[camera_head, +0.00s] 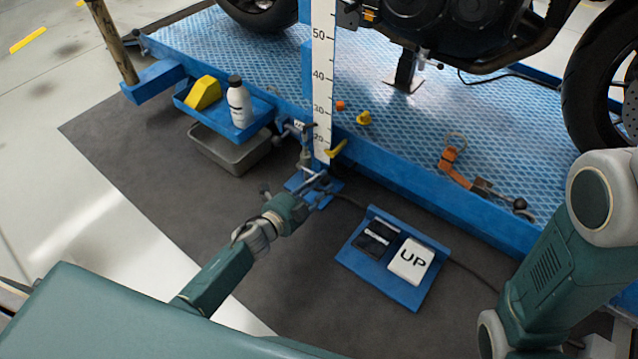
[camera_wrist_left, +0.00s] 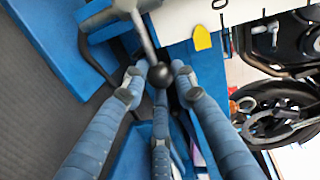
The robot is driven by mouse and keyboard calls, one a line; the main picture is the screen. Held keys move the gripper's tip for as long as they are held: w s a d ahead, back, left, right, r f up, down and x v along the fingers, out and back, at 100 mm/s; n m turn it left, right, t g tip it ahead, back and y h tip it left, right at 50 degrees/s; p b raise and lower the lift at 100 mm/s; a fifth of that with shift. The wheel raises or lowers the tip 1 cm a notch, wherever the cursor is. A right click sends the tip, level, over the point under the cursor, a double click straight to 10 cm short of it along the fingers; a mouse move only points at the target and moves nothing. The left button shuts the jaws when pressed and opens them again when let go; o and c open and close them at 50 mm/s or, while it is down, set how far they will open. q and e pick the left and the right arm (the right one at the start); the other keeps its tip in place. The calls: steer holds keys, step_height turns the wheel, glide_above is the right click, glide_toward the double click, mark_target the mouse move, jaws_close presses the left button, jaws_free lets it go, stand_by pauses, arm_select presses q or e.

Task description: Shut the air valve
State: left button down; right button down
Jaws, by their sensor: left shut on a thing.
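My left gripper (camera_head: 312,190) reaches in from the left to the foot of the ruler post, low beside the blue lift. In the left wrist view its fingers (camera_wrist_left: 160,85) are closed around the black ball knob (camera_wrist_left: 160,74) of a grey metal lever (camera_wrist_left: 144,38). The lever runs from the knob up to a grey fitting. In the head view the gripper hides most of this lever. A yellow handle (camera_head: 336,148) sits on the post just above; its yellow end (camera_wrist_left: 202,38) shows apart from the fingers. My right gripper is out of view; only its arm shows.
The ruler post (camera_head: 322,85) stands close to my left gripper. A blue pedal unit (camera_head: 395,258) marked UP lies on the dark mat to the right. A blue shelf (camera_head: 215,115) holds a white bottle (camera_head: 239,103) above a grey pan (camera_head: 232,150). The motorcycle (camera_head: 465,25) stands on the lift.

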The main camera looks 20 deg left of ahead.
arm_select(q)
steer(key=shift+s+d+f, duration=0.1)
steer(key=shift+d+f, duration=0.05)
steer(key=c, duration=1.4)
jaws_free()
steer(key=v, duration=1.2)
